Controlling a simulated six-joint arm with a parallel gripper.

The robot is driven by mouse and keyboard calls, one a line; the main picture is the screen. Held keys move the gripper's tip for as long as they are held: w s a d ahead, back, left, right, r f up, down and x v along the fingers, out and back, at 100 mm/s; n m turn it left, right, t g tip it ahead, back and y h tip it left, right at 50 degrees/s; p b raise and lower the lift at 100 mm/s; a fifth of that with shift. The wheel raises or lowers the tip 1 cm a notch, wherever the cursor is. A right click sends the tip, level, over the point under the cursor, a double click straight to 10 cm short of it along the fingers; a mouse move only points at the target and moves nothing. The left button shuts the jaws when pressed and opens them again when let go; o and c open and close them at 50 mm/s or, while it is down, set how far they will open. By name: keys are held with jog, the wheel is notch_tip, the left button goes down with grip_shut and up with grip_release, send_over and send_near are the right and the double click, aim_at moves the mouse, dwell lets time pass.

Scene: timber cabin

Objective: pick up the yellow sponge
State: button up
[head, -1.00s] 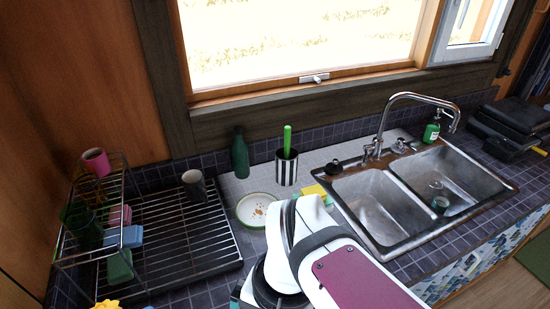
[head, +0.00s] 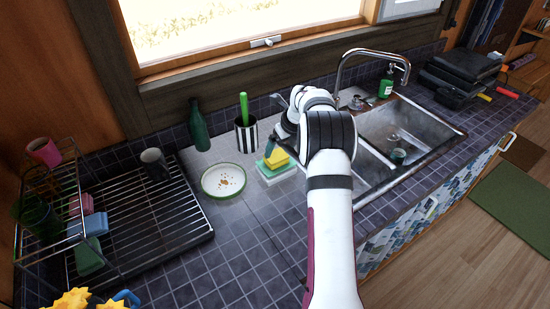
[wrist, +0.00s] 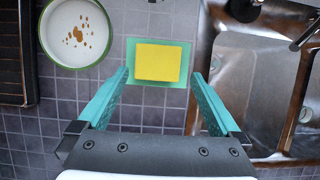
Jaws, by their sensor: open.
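The yellow sponge (head: 279,157) lies on a larger green block on the counter, between the plate and the sink. In the wrist view the yellow sponge (wrist: 158,62) is seen from above, with the green block (wrist: 185,90) showing around it. My gripper (wrist: 160,76) is open and empty, its two teal fingers spread to the left and right of the sponge. The fingers look wider apart than the sponge; their height above it is unclear. In the head view my arm hides most of the gripper.
A white plate with green rim and brown bits (head: 223,181) lies left of the sponge. A striped cup (head: 246,137) with a green-handled item and a green bottle (head: 198,126) stand behind. The sink (head: 420,128) is right; a dish rack (head: 140,222) is left.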

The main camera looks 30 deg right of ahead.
aim_at(277, 156)
jog(key=x, duration=0.5)
jog(key=shift+a+f, duration=0.15)
jog(key=shift+f, duration=0.05)
jog(key=c, duration=1.1)
jog(key=shift+o, duration=0.2)
jog(key=shift+r, duration=2.2)
jog(key=s+d+r, duration=0.6)
jog(key=s, duration=0.4)
jog(key=shift+r, duration=0.35)
jog(key=shift+d, duration=0.1)
